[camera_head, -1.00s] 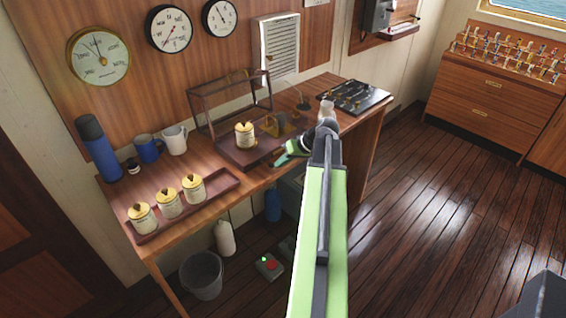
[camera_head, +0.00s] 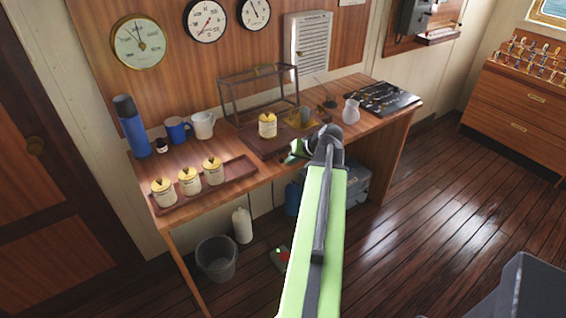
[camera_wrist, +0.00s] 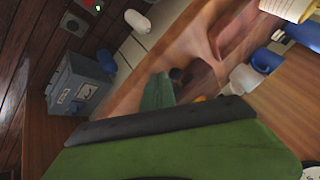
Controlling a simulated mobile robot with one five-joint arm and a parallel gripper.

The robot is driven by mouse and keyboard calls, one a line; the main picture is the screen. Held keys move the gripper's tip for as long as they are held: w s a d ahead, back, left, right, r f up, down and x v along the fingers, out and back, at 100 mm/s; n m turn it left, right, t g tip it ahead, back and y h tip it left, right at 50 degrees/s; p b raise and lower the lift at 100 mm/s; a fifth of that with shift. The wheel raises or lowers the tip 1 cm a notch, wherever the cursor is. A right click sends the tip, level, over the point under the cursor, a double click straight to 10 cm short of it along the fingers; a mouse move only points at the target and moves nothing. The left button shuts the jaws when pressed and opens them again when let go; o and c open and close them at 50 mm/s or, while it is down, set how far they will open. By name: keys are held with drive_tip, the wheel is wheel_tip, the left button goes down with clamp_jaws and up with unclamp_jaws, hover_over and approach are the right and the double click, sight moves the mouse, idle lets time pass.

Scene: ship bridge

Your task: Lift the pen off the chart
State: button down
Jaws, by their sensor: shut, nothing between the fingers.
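My gripper (camera_head: 293,153) is shut and empty, at the front edge of the wooden desk near its middle, partly hidden by my own arm. In the wrist view its green and dark fingers (camera_wrist: 172,88) show against a blurred brown surface. I cannot make out a pen with certainty in either view. A flat dark sheet or board with pale marks (camera_head: 382,98) lies at the desk's right end; I cannot tell whether it is the chart. A thin upright stick stands in a small dark holder (camera_head: 329,102) left of it.
A grey bin (camera_head: 217,262) stands below.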

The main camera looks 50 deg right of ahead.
drive_tip(key=shift+d, duration=1.1)
drive_tip(key=s, duration=0.2)
drive_tip(key=shift+s+d+f+b, duration=0.1)
drive_tip(key=shift+s+f+b, duration=0.2)
drive_tip(key=shift+f+b, duration=0.1)
drive_tip(key=a+p+v, duration=0.2)
drive_tip(key=p+v, duration=0.5)
drive_tip(key=v, duration=0.3)
drive_tip(key=shift+s+a+p, duration=0.15)
drive_tip(key=shift+s+p, duration=0.1)
drive_tip(key=shift+p, duration=0.15)
